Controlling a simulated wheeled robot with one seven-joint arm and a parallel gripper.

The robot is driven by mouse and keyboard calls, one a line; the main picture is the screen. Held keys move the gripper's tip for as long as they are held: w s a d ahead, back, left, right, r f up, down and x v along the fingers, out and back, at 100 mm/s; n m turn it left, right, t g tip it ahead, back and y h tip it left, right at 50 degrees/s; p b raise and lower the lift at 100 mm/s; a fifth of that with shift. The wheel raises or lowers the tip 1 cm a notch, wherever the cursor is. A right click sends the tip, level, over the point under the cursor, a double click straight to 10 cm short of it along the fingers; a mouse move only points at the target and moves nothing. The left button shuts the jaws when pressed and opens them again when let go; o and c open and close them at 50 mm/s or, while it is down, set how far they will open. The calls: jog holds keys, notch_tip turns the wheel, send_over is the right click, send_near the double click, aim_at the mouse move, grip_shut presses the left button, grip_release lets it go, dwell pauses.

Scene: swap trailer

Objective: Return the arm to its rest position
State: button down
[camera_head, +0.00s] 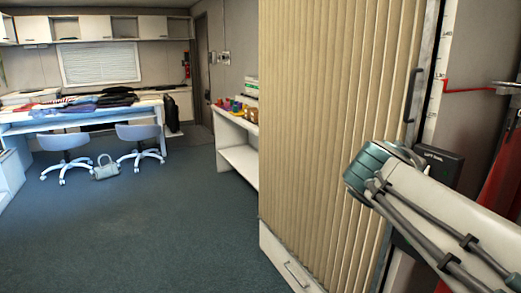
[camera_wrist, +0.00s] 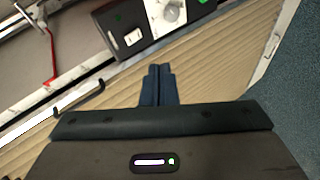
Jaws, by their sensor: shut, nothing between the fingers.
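My gripper (camera_wrist: 159,71) shows in the wrist view with its two dark fingers shut together and nothing between them. Behind the fingers is the tan ribbed shutter (camera_wrist: 205,75). In the head view my arm reaches in from the lower right in front of the right part of the shutter (camera_head: 320,130). Its teal joint is near the shutter's right edge, and I cannot tell whether it touches anything. My gripper cannot be made out in the head view.
A dark wall box (camera_head: 440,164) is close behind my arm; a dark handle (camera_head: 411,95) is above. A shelf unit (camera_head: 238,150) stands left of the shutter. Further back are a desk (camera_head: 25,128), two chairs (camera_head: 65,142) and a bag (camera_head: 105,170).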

jog(key=s+a+f+m+g+y+p, duration=0.6)
jog(key=s+a+f+y+p, duration=0.2)
jog(key=s+a+p, duration=0.4)
jog(key=shift+s+f+y, duration=0.3)
jog(key=shift+s+f, duration=0.35)
jog(key=shift+s, duration=0.25)
